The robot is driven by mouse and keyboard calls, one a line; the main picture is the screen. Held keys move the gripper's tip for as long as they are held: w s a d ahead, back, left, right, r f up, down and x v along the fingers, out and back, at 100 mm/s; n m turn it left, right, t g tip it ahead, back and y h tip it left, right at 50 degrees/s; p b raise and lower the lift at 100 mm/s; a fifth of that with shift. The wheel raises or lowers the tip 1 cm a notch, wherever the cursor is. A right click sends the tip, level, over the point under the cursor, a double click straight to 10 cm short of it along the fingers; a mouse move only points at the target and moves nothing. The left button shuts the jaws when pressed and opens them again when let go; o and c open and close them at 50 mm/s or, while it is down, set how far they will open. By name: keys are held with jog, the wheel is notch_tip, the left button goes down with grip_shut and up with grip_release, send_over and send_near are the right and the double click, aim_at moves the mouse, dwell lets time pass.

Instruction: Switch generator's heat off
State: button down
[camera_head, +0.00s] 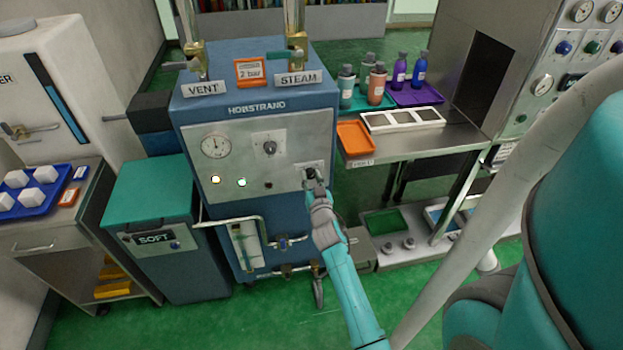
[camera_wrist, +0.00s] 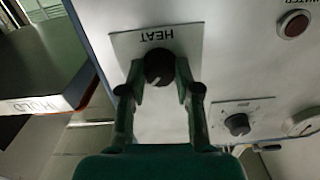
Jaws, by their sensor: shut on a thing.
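The generator (camera_head: 260,105) is a blue cabinet with a pale control panel. Its HEAT knob (camera_wrist: 159,66) is a round black knob with a light pointer mark, on a plate lettered HEAT that appears upside down in the wrist view. My gripper (camera_wrist: 160,82) has its two fingers on either side of the knob, shut on it. In the head view my gripper (camera_head: 313,183) is at the lower right of the panel and covers most of the knob. Two lamps, one amber (camera_head: 215,180) and one pale green (camera_head: 241,182), look lit on the panel.
Another black knob (camera_head: 270,148) and a round gauge (camera_head: 215,146) are on the same panel. A dark red lamp (camera_wrist: 293,24) is near the HEAT plate. A steel table (camera_head: 440,143) with bottles and an orange tray (camera_head: 355,137) stands close on the right.

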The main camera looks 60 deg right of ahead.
jog(key=n, duration=0.8)
jog(key=shift+n, duration=0.3)
jog(key=n, duration=0.4)
jog(key=shift+n, duration=0.3)
jog(key=n, duration=0.4)
jog(key=shift+f+n, duration=0.1)
jog(key=shift+n, duration=0.2)
jog(key=c, duration=0.8)
grip_release()
jog(key=shift+a, duration=0.1)
